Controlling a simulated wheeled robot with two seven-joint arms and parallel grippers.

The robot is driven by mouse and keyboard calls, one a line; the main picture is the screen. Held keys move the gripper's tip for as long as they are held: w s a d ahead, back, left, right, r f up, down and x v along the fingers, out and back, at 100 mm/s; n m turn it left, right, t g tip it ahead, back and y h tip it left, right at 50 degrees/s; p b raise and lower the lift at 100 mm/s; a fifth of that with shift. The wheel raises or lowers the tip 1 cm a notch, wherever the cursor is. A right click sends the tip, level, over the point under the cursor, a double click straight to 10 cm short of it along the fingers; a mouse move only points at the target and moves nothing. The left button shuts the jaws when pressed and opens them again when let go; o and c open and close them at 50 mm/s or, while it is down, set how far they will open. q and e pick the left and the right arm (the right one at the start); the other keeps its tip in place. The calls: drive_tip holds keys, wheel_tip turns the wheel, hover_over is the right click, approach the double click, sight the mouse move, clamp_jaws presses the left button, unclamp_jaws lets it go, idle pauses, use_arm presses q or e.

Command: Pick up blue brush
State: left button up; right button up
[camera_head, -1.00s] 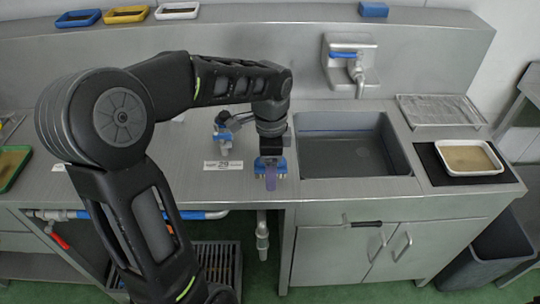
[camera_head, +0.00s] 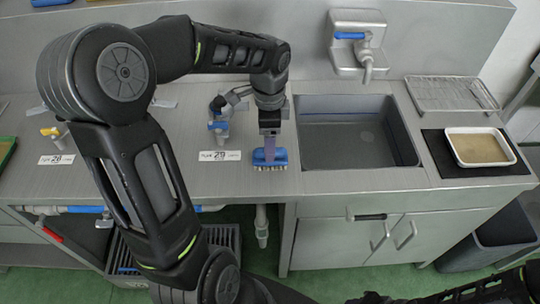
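The blue brush (camera_head: 259,157) stands on the steel counter just left of the sink, its pale bristles facing down. My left gripper (camera_head: 269,149) is directly above it, pointing down, with its purple-grey fingers overlapping the middle of the brush's blue back. The fingers are seen edge-on, so I cannot tell whether they are closed on it. The bristles appear to be at counter level. My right gripper does not show.
The sink (camera_head: 408,143) lies right of the brush, with a blue-handled tap (camera_head: 366,66) above. A blue-and-grey fitting (camera_head: 219,121) stands left of the brush behind label 29 (camera_head: 219,156). A white tray (camera_head: 452,148) and wire rack (camera_head: 483,110) are at right.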

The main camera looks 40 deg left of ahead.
use_arm(q)
drive_tip(key=shift+f, duration=0.25)
drive_tip(key=shift+d+f+p, duration=0.1)
drive_tip(key=shift+f+p, duration=0.55)
drive_tip(key=shift+f, duration=2)
clamp_jaws()
drive_tip(key=shift+r, duration=0.1)
wheel_tip(320, 180, up, 10)
drive_tip(key=shift+b, duration=0.6)
